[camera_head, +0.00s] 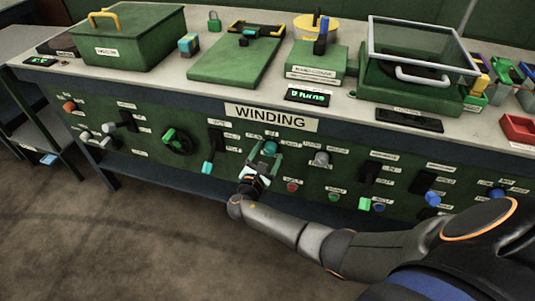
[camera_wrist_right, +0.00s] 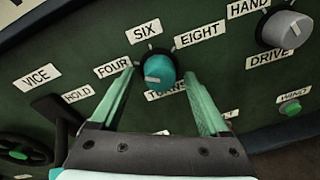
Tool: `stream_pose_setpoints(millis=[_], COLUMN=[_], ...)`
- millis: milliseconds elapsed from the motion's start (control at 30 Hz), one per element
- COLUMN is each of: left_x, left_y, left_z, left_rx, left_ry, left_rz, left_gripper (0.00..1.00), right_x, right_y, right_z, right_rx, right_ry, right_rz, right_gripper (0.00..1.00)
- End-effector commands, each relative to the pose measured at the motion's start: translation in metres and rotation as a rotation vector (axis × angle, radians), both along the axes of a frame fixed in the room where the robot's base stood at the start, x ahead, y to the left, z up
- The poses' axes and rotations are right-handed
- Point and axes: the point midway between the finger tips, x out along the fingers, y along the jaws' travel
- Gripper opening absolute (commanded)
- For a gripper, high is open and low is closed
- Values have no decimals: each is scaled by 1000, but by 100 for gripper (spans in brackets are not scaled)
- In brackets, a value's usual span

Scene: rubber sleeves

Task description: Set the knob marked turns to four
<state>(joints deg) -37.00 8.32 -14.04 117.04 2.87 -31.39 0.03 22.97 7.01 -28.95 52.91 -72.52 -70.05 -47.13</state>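The turns knob is a round teal knob (camera_head: 270,147) on the green front panel under the WINDING sign. In the right wrist view the knob (camera_wrist_right: 161,70) has the labels FOUR (camera_wrist_right: 113,67), SIX (camera_wrist_right: 147,31) and EIGHT (camera_wrist_right: 199,36) around it, and a partly hidden TURNS label below. A pale mark on its face points left, roughly toward the FOUR side. My right gripper (camera_head: 264,158) is open, its teal fingers (camera_wrist_right: 160,90) on either side of the knob with gaps visible. My left gripper is not in view.
A grey HAND/DRIVE knob (camera_wrist_right: 286,29) and a green WIND button (camera_wrist_right: 290,107) lie to the right. A black VICE lever (camera_wrist_right: 55,108) and a handwheel (camera_head: 177,141) lie to the left. A small display (camera_head: 308,95) on the bench reads "turns" after an unclear digit.

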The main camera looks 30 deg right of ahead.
Motion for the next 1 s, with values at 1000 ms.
stream_pose_setpoints(millis=[1000], left_x=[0], left_y=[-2], left_z=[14], left_rx=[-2], left_ry=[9], left_rz=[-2], left_gripper=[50], right_x=[-74], right_y=[95], right_z=[13], right_rx=[2], right_ry=[0], right_rz=[1], right_gripper=[80])
